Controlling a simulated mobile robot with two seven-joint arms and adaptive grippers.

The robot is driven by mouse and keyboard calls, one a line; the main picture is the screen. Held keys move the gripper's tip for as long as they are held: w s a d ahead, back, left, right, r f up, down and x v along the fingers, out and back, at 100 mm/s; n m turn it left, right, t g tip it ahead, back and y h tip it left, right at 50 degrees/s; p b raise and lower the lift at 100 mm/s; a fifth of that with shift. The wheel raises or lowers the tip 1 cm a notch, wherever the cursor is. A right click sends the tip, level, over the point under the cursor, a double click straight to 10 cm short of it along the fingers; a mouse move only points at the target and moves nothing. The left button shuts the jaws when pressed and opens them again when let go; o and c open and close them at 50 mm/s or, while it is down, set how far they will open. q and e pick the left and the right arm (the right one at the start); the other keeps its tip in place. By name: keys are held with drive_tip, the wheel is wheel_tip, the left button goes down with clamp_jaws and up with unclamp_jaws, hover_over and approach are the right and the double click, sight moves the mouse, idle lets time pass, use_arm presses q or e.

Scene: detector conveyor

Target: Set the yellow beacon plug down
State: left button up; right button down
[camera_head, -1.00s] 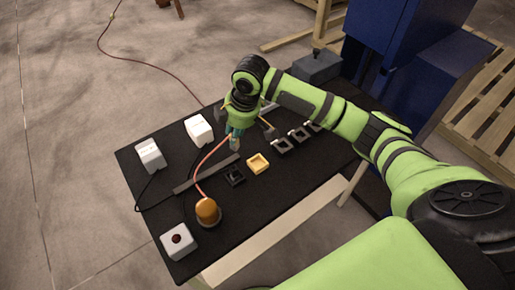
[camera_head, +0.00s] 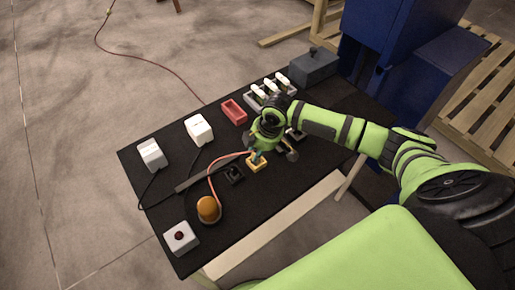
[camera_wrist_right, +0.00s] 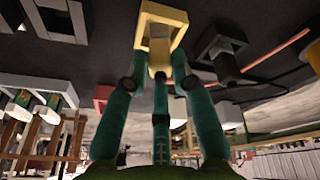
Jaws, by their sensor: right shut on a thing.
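My right gripper (camera_head: 257,153) points down over the yellow square holder (camera_head: 257,165) on the black table. In the right wrist view, its teal fingers (camera_wrist_right: 159,74) are shut on the beacon plug (camera_wrist_right: 160,48), a pale yellowish block. The plug lines up with the opening of the yellow holder (camera_wrist_right: 176,18); I cannot tell whether it touches the bottom. An orange cord (camera_head: 212,176) runs from the gripper's area to the orange beacon dome (camera_head: 208,208). My left gripper is not in view.
A black socket (camera_head: 234,176) sits just left of the yellow holder. A red tray (camera_head: 234,111), white boxes (camera_head: 199,130) and a grey rack with white-topped pieces (camera_head: 262,94) stand farther back. A button box (camera_head: 180,238) is at the front left corner.

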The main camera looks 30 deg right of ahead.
drive_tip(key=c, duration=1)
unclamp_jaws()
drive_tip(key=shift+f, duration=0.1)
drive_tip(key=shift+c, duration=0.2)
drive_tip(key=b+v, duration=0.1)
drive_tip(key=v, duration=1.1)
